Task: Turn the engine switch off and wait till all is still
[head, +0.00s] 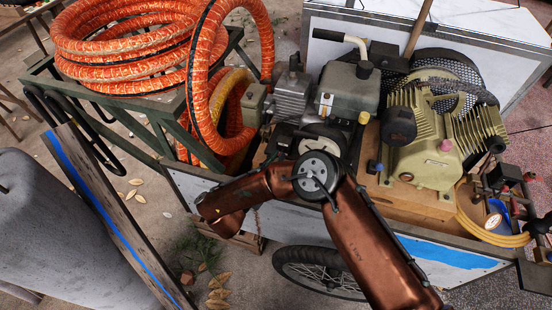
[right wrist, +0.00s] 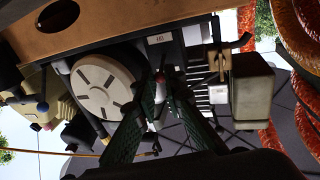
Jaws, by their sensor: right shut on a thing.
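The engine (head: 345,88) sits on the cart's wooden deck, a grey block with a pale round slotted cover (right wrist: 103,85) on its near side. In the right wrist view, the two dark green fingers of my right gripper (right wrist: 159,92) meet on a small red-tipped part, which appears to be the engine switch (right wrist: 159,76). It sits beside the round cover, below a small white label (right wrist: 157,38). The fingers hide much of it, so its setting cannot be read. In the head view my copper-coloured right arm hides the grip. My left gripper is not in view.
An olive compressor (head: 425,150) stands right of the engine, with a gauge (head: 493,221) and yellow hose farther right. Orange hose coils (head: 125,45) lie on a green-framed rack at left. A grey tank (head: 60,230) and a blue-striped board (head: 105,205) fill the lower left.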

